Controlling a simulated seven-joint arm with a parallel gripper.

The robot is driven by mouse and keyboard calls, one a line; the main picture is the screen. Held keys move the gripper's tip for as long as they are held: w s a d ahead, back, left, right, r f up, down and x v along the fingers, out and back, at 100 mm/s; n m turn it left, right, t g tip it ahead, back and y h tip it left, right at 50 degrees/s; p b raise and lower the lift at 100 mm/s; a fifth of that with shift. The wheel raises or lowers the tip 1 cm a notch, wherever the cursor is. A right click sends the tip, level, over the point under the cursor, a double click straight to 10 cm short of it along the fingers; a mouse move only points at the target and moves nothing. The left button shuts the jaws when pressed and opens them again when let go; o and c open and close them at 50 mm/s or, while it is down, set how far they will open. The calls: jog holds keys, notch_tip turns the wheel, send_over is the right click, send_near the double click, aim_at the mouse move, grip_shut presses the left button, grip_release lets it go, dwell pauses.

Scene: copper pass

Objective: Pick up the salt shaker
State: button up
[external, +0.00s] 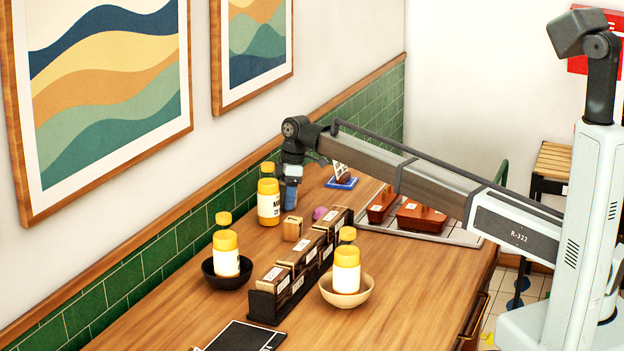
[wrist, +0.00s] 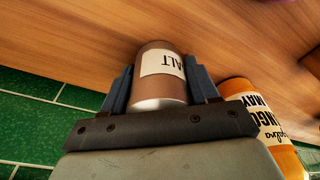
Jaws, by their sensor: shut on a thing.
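The salt shaker (wrist: 160,62) is a brown cylinder with a white end and a pale label showing "ALT" upside down. In the wrist view it sits between the two blue-grey fingers of my gripper (wrist: 161,84), which are shut on its sides. In the external view my gripper (external: 290,196) points down over the far part of the wooden counter, just right of a tall yellow-capped bottle. The shaker is not clearly seen there, hidden by the fingers. I cannot tell whether it touches the counter.
The yellow-capped bottle (external: 269,208) stands close beside my gripper; an orange mayo bottle (wrist: 256,108) shows in the wrist view. A dark packet rack (external: 268,303), a black bowl (external: 228,281) and a wooden bowl (external: 360,296), both holding bottles, stand nearer. The green tiled wall (external: 170,250) is at left.

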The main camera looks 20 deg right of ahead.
jog(key=shift+c, duration=1.2)
